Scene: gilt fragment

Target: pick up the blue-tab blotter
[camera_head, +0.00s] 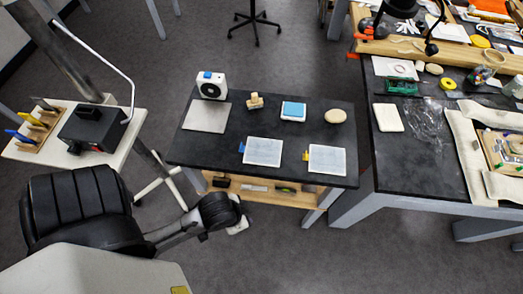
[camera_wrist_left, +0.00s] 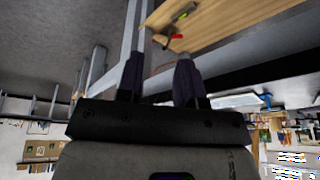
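The blue-tab blotter (camera_head: 263,152) is a pale flat pad with a small blue tab at its left edge. It lies flat near the front middle of the small dark table (camera_head: 205,152). A similar blotter with a yellow tab (camera_head: 328,160) lies to its right, apart from it. My left gripper (camera_wrist_left: 158,70) shows in the left wrist view with two dark fingers apart and nothing between them. In the head view my left arm ends below the table's front left edge, short of the blotter. My right gripper is out of view.
Behind the blotters are a white device (camera_head: 211,88), a grey plate (camera_head: 207,117), a wooden-handled stamp (camera_head: 255,101), a blue-topped box (camera_head: 293,111) and a round beige pad (camera_head: 337,116). A lower wooden shelf (camera_head: 225,184) holds small tools. A cluttered workbench (camera_head: 400,165) stands right.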

